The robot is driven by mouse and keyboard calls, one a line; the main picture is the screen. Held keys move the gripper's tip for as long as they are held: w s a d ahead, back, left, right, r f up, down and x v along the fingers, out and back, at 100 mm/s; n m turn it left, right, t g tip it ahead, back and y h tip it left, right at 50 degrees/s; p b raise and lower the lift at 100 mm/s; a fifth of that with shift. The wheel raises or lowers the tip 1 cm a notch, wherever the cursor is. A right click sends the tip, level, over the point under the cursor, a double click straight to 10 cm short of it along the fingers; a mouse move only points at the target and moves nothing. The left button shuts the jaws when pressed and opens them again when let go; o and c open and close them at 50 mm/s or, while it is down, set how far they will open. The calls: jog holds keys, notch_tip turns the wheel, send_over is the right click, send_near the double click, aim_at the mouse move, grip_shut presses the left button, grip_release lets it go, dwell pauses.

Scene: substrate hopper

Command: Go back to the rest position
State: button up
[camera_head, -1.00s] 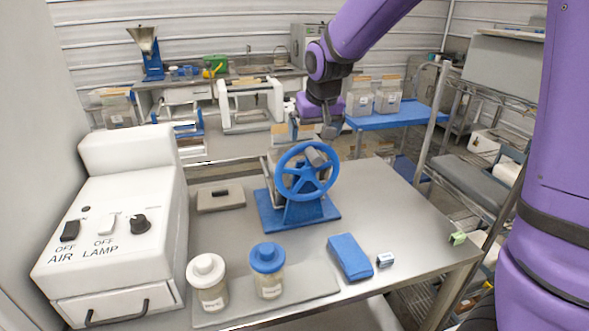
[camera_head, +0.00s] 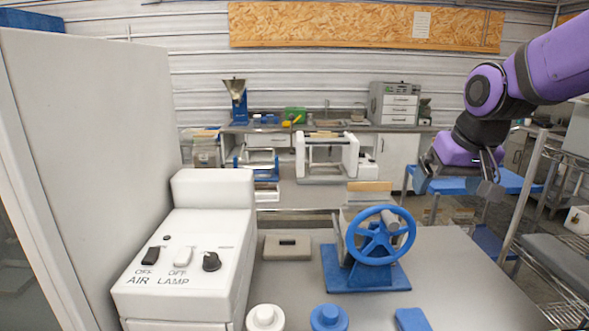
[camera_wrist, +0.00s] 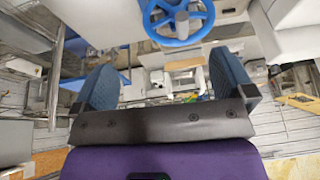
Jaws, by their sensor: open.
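My gripper (camera_head: 458,184) hangs from my purple arm at the right of the head view, above and right of the hopper. Its two blue-padded fingers stand apart in the wrist view (camera_wrist: 165,88), with nothing between them. The substrate hopper (camera_head: 352,212) stands on the steel table with its blue handwheel (camera_head: 381,236) facing me, on a blue base (camera_head: 340,281). The handwheel also shows at the top of the wrist view (camera_wrist: 180,15). My gripper touches nothing that I can see.
A white control box (camera_head: 190,262) with AIR and LAMP switches stands at the left of the table. Two lidded jars, white (camera_head: 265,317) and blue (camera_head: 329,317), and a blue block (camera_head: 412,320) lie along the front. A wire shelf rack (camera_head: 560,262) stands at the right.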

jog(key=s+d+r, duration=0.1)
jog(key=s+d, duration=0.1)
jog(key=s, duration=1.6)
jog(key=shift+d+r+t, duration=0.2)
jog(key=shift+d+t, duration=0.05)
jog(key=shift+t, duration=0.15)
jog(key=shift+s, duration=0.1)
